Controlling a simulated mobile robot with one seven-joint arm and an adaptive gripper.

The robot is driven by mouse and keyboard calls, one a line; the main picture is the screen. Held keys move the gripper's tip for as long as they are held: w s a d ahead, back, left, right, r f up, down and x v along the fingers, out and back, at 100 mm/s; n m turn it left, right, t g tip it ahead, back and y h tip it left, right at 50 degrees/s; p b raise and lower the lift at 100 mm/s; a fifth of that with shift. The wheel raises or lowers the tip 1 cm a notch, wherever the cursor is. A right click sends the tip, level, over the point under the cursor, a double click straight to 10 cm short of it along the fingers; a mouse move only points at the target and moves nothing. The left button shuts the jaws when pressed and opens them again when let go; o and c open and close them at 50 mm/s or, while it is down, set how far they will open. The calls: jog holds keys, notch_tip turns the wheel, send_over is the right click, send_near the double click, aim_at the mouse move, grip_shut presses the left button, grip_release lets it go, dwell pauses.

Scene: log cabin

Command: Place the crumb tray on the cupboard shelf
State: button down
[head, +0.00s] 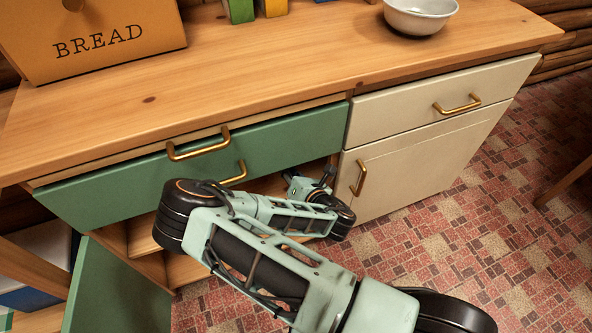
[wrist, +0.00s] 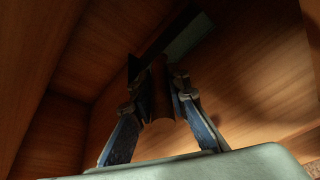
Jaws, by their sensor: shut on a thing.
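My gripper (wrist: 158,98) is inside a wooden cupboard compartment in the wrist view. It is shut on a brown, rounded piece at the near end of the crumb tray, which shows as a dark grey, flat shape (wrist: 190,38) beyond the fingers. The tray is in shadow, and I cannot tell whether it touches the shelf. In the head view my arm reaches under the green drawer into the open cupboard (head: 145,238); the gripper (head: 312,184) is partly visible there, and the tray is hidden. Bare wooden cupboard boards (wrist: 62,130) surround the gripper in the wrist view.
The green cupboard door (head: 120,292) stands open at lower left. The green drawer front (head: 285,135) is just above my arm. A cream cabinet door (head: 425,165) is shut on the right. The bread box (head: 95,35) and a bowl (head: 420,15) stand on the countertop.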

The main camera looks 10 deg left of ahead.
jog(key=w+d, duration=0.2)
jog(key=shift+d, duration=0.35)
notch_tip(320, 180, down, 4)
jog(key=b, duration=0.2)
jog(key=shift+w+d+r+b, duration=0.15)
jog(key=shift+r+b, duration=0.05)
jog(key=shift+b, duration=0.1)
jog(key=shift+r, duration=0.1)
jog(key=c, duration=2.3)
grip_release()
jog(key=shift+f, duration=0.2)
jog(key=o, duration=0.5)
jog(key=shift+c, duration=0.2)
jog(key=shift+r, duration=0.1)
